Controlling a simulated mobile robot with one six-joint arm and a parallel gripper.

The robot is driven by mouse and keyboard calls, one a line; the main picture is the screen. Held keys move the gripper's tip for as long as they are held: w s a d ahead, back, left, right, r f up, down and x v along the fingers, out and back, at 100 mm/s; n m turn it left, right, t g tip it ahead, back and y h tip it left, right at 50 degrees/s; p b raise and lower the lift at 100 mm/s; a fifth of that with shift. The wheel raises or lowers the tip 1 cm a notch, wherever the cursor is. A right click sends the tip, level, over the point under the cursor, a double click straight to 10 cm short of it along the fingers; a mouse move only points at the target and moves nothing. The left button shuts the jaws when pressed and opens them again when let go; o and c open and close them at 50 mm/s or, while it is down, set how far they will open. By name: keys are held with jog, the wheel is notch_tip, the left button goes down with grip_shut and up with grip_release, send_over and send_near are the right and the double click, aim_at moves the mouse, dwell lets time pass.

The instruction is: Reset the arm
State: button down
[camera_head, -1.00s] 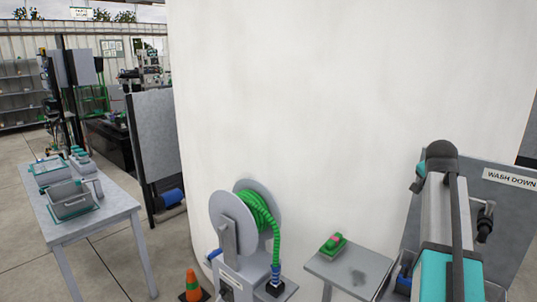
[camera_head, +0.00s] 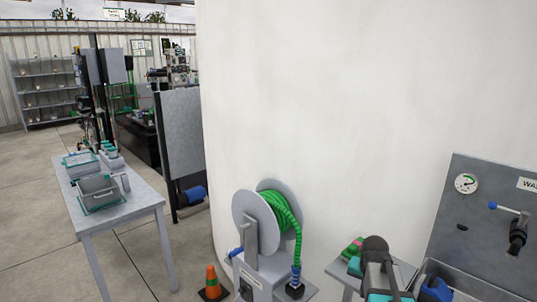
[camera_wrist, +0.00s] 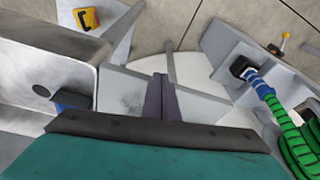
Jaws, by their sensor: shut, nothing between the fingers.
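My arm (camera_head: 376,270) shows at the bottom right of the head view, its dark rounded joint and teal parts low in the picture. My gripper (camera_wrist: 162,98) shows in the wrist view as two dark fingers side by side, shut with nothing between them. It is over a small grey table (camera_wrist: 125,90), and I cannot tell how far above it. The fingers are not distinguishable in the head view.
A hose reel (camera_head: 262,225) with green hose stands left of my arm. A green and pink block (camera_head: 352,247) sits beside it. A wash-down panel (camera_head: 470,215) and basin are at right. An orange cone (camera_head: 212,283) and a grey table (camera_head: 150,200) are left.

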jog(key=s+a+f+n+g+y, duration=0.1)
jog(key=s+a+f+n+g, duration=0.2)
jog(key=s+a+f+n, duration=0.85)
jog(key=s+a+f+m+g, duration=0.2)
jog(key=s+f, duration=0.9)
jog(key=s, duration=0.3)
jog(key=s+a+f+m+g, duration=0.2)
jog(key=s+f+g, duration=0.1)
jog(key=s+f, duration=0.8)
jog(key=s, duration=0.2)
jog(key=shift+s+f+m, duration=0.35)
jog(key=shift+f, duration=0.05)
